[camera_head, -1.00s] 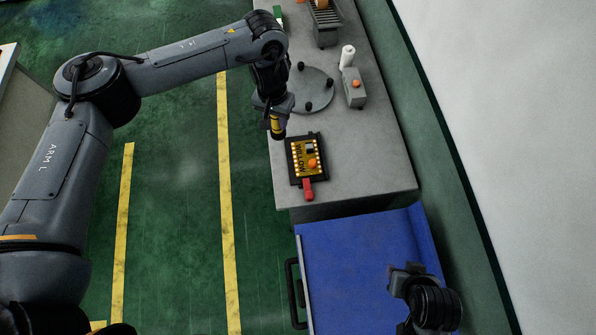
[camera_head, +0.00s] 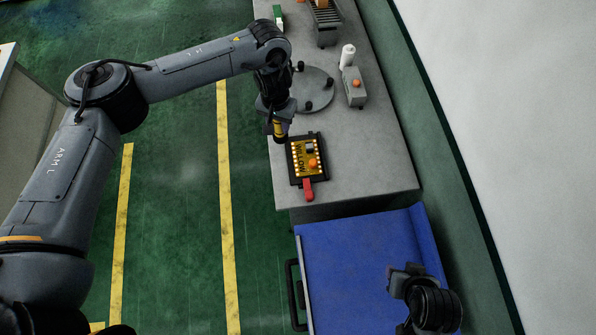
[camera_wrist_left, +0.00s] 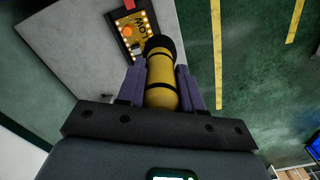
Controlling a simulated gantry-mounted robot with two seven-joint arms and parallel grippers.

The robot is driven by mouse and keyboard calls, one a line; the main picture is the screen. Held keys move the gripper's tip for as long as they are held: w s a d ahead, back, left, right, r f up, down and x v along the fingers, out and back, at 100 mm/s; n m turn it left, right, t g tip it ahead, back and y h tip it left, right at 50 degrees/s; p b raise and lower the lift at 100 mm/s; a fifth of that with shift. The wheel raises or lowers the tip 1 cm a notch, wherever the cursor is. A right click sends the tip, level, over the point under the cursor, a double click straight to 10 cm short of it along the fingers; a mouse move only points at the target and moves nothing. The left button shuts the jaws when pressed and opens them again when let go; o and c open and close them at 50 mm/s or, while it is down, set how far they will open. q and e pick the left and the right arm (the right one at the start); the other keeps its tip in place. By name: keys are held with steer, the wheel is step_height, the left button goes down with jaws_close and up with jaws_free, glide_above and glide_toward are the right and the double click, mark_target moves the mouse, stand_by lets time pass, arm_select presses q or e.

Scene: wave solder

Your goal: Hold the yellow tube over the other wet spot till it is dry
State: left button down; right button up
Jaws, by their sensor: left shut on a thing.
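My left gripper (camera_head: 277,120) is shut on the yellow tube (camera_head: 280,129), which has black bands and a dark end. In the left wrist view the tube (camera_wrist_left: 161,82) sits between the two purple fingers, its dark end toward the board. The yellow board (camera_head: 308,156) lies in a black frame with a red handle (camera_head: 308,189) on the grey bench. The tube's end is just above the board's upper left corner in the head view. I cannot make out a wet spot on the board. My right gripper (camera_head: 401,278) hangs over the blue surface; its fingers are unclear.
A round grey turntable (camera_head: 312,90) with black knobs is behind the board. A grey box with an orange button (camera_head: 356,86) and a white cylinder (camera_head: 347,55) stand right of it. A blue-topped cart (camera_head: 345,255) adjoins the bench front.

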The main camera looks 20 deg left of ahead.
arm_select(q)
steer(key=shift+d+f, duration=0.15)
steer(key=shift+f, duration=0.45)
steer(key=shift+w+d+f+b, duration=0.15)
steer(key=shift+f+b, duration=0.3)
steer(key=shift+f, duration=0.3)
steer(key=shift+s+d+f+b, duration=0.1)
steer(key=shift+f+b, duration=0.3)
steer(key=shift+f, duration=0.3)
steer(key=shift+w+d+f+b, duration=0.15)
steer(key=shift+f+b, duration=0.15)
steer(key=shift+f, duration=0.4)
step_height(320, 180, down, 7)
steer(key=d+b, duration=0.1)
steer(key=b, duration=0.2)
steer(key=shift+w+d, duration=0.15)
stand_by(0.6)
step_height(320, 180, down, 11)
steer(key=d+b, duration=0.2)
steer(key=b, duration=0.5)
steer(key=shift+w, duration=0.3)
stand_by(2.3)
